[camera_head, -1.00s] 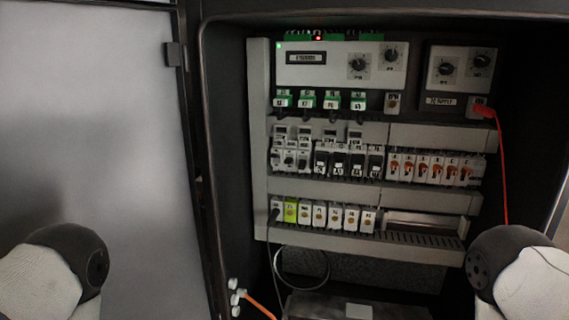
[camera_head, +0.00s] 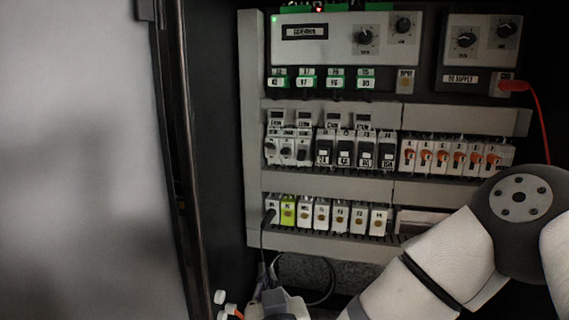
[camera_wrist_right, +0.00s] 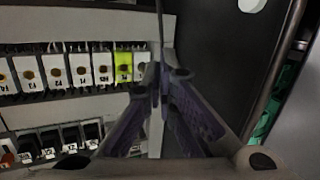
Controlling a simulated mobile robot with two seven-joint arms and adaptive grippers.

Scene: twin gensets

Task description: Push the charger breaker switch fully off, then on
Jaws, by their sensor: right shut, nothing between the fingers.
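The breaker row runs across the middle of the cabinet in the head view. It has a group of light breakers with dark levers (camera_head: 287,150) at left, several black-faced breakers (camera_head: 355,150) in the middle and several with orange levers (camera_head: 458,157) at right. I cannot read which one is the charger breaker. My right gripper (camera_wrist_right: 160,80) is shut and empty. In the head view it is at the bottom edge, below the breaker row and partly cut off. In the wrist view its fingers point toward the lower terminal row. My left gripper is out of view.
Terminal blocks with one yellow-green block (camera_head: 288,211) sit below the breakers. A dark cable (camera_head: 264,238) hangs at their left end. A red cable (camera_head: 541,120) hangs at right. The cabinet's left edge (camera_head: 178,160) stands beside a pale door panel (camera_head: 75,160).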

